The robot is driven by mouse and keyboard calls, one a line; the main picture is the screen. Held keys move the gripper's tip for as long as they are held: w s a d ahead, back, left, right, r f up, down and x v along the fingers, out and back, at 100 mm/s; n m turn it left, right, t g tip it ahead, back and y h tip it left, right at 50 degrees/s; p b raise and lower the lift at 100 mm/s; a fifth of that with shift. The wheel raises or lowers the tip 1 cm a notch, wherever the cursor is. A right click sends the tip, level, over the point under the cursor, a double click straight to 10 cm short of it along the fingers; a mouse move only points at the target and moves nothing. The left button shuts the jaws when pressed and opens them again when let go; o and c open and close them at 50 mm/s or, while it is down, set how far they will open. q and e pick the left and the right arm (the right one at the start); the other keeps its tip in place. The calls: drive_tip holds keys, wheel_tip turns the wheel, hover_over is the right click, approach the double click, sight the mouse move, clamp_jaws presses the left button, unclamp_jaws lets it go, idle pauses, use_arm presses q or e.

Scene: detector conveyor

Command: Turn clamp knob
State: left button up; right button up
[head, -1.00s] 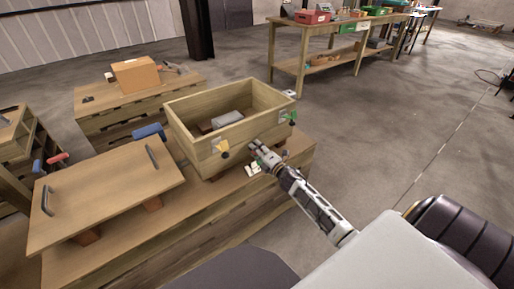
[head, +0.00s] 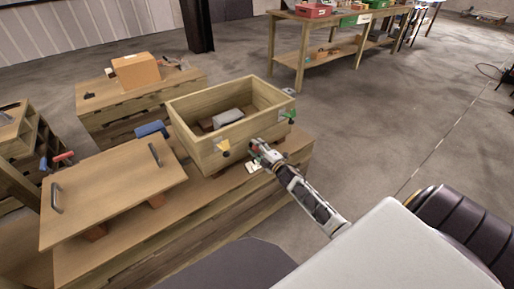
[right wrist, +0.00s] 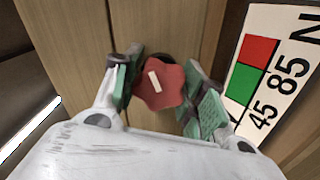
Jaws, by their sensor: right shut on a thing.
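A red, lobed clamp knob (right wrist: 160,86) with a pale bar mark sits between the green finger pads of my right gripper (right wrist: 164,94) in the right wrist view. The pads close on it from both sides. In the head view my right gripper (head: 257,147) is at the front face of an open wooden box (head: 238,137), where the knob is mostly hidden by the fingers. A white card (right wrist: 268,75) with red and green squares and the numbers 85 and 45 is beside the gripper. My left gripper is out of view.
A wooden lid (head: 110,190) with two handles lies to the left. A brown carton (head: 135,70) stands behind. The floor to the right is clear.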

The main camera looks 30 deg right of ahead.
idle(0.3)
drive_tip(key=o, duration=1)
drive_tip(key=shift+o, duration=0.2)
drive_tip(key=shift+s, duration=0.1)
drive_tip(key=s+d, duration=0.1)
drive_tip(key=s, duration=1)
drive_tip(key=shift+s, duration=0.4)
idle(0.4)
